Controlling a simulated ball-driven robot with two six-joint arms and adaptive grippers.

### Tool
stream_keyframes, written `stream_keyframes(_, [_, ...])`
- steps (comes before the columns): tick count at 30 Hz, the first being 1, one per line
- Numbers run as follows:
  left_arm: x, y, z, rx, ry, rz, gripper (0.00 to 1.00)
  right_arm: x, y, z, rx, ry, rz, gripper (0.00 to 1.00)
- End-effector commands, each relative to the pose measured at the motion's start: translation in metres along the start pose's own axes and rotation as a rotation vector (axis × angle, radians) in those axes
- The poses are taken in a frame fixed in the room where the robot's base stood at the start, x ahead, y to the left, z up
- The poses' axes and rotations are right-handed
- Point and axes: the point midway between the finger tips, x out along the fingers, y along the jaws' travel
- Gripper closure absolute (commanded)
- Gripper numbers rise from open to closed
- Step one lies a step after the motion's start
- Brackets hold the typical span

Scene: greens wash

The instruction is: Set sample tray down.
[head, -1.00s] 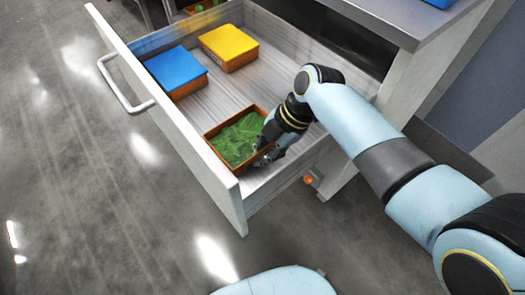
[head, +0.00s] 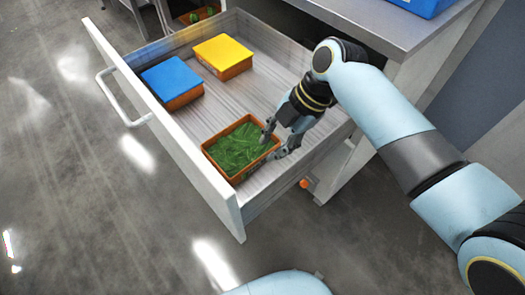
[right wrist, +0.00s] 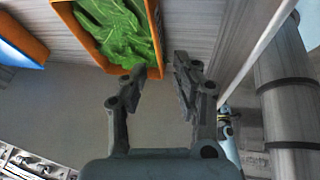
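The sample tray (head: 207,154) is an orange open box filled with green leaves (head: 240,146). It rests on the floor of the open drawer, at the near corner by the drawer front. It also shows at the top of the right wrist view (right wrist: 160,68). My right gripper (head: 272,146) is at the tray's right side, fingers apart. My left gripper is not in view.
A blue-lidded box (head: 172,78) and a yellow-lidded box (head: 223,54) sit farther back in the drawer. The drawer front (head: 180,140) and side walls enclose them. The drawer floor (head: 235,95) between the boxes and the tray is clear. A counter (head: 390,25) overhangs at right.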

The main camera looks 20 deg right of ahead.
Motion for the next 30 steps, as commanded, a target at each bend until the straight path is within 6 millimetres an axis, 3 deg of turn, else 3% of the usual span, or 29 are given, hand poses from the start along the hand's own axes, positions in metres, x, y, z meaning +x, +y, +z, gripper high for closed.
stream_keyframes(3, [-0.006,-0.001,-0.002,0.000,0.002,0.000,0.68,-0.024,0.000,0.000,-0.001,-0.002,0.000,0.71])
stream_keyframes(9, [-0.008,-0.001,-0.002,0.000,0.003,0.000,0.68,-0.043,0.000,0.000,-0.001,-0.001,-0.001,0.71])
stream_keyframes(30, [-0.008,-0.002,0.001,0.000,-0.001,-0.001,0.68,-0.044,0.000,0.000,0.000,0.000,0.000,0.71])
